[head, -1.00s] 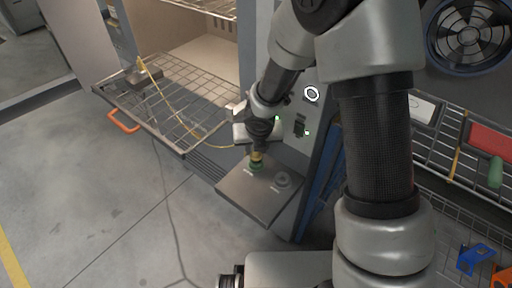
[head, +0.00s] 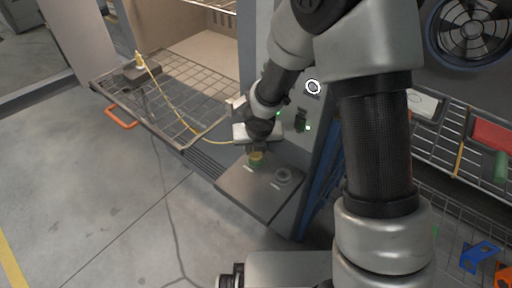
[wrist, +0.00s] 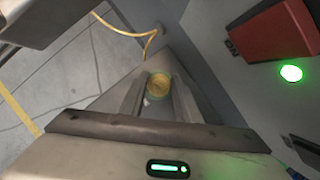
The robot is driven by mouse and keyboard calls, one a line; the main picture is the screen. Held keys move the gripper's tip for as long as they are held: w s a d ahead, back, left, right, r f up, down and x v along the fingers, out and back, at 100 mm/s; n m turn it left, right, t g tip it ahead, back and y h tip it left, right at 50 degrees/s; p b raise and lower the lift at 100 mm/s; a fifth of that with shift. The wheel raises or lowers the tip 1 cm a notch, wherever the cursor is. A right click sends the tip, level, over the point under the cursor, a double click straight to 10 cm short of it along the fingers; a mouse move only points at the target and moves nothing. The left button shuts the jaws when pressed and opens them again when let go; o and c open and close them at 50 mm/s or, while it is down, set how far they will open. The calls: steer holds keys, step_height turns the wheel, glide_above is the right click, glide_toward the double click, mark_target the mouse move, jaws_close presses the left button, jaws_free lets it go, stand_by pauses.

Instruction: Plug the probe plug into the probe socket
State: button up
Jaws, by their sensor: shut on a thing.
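My gripper (head: 257,149) is shut on the yellow probe plug (head: 256,158) and points down over the grey ledge (head: 240,190). The plug is at the left socket on that ledge, with only a thin greenish edge visible below it. I cannot tell how deep it sits. In the wrist view the round yellow plug (wrist: 158,86) shows between the two fingers, and the socket is hidden beneath it. A yellow cable (head: 178,112) runs from a dark box (head: 137,73) on the wire rack towards my gripper.
A second, grey round socket (head: 283,176) stands on the ledge just right of the plug. The wire rack (head: 200,115) with an orange handle (head: 121,118) sticks out on the left. A panel with green lights (head: 301,122) rises close behind my gripper.

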steer(key=o, duration=1.1)
steer(key=shift+o, duration=0.2)
steer(key=a+p+v, duration=0.1)
steer(key=p+v, duration=0.9)
steer(key=v, duration=0.7)
steer(key=shift+d+r, duration=0.2)
steer(key=shift+d, duration=0.25)
steer(key=shift+s, duration=0.1)
